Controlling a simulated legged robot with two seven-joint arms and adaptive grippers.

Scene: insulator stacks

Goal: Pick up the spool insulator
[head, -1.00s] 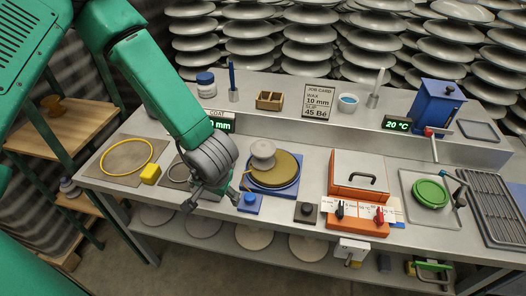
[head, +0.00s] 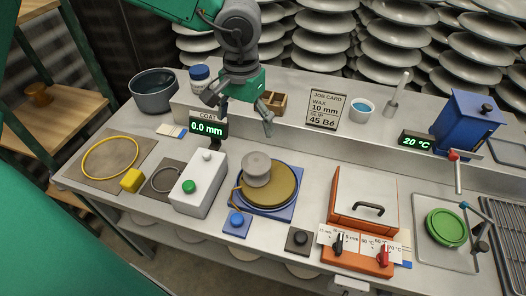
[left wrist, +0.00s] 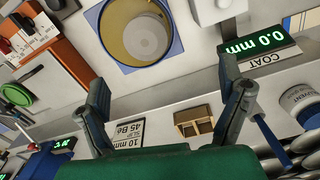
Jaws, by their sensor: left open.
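The grey spool insulator (head: 256,167) stands upright on a round tan pad on the blue-framed turntable (head: 283,208). In the left wrist view, the spool insulator (left wrist: 147,36) shows from above near the top, beyond the fingers. My left gripper (head: 240,114) is open and empty above the back of the bench, in front of the raised shelf and behind the spool. Its spread fingers also show in the left wrist view (left wrist: 165,85), with nothing between them. My right gripper is out of view.
A white box with a green button (head: 190,187) stands left of the turntable, beside the coat display (head: 208,128). An orange heater box (head: 364,200) stands to the right. A wooden divided box (head: 276,103) and the job card (head: 327,109) stand on the shelf behind.

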